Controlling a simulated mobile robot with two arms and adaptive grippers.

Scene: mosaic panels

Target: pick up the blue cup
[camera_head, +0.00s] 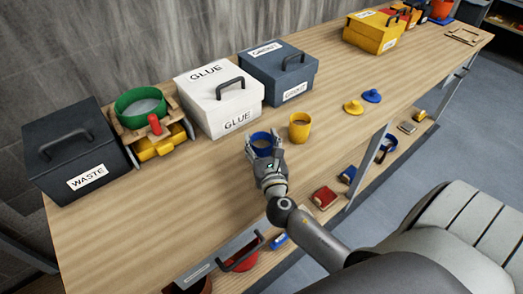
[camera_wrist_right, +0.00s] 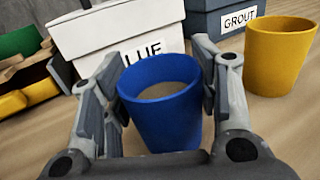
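The blue cup (camera_head: 262,141) stands upright on the wooden bench in front of the white GLUE box. It also shows large in the right wrist view (camera_wrist_right: 163,105). My right gripper (camera_head: 264,152) is at the cup from the front. In the right wrist view its open fingers (camera_wrist_right: 160,88) stand on either side of the cup, very close to its wall; I see no firm grip. In the head view the fingers hide part of the cup. My left gripper is not in view.
A yellow cup (camera_head: 300,128) stands just right of the blue cup. Behind are the white GLUE box (camera_head: 215,105) and the grey GROUT box (camera_head: 275,75). A black WASTE box (camera_head: 75,150) is at left. The bench (camera_head: 180,200) is clear at front left.

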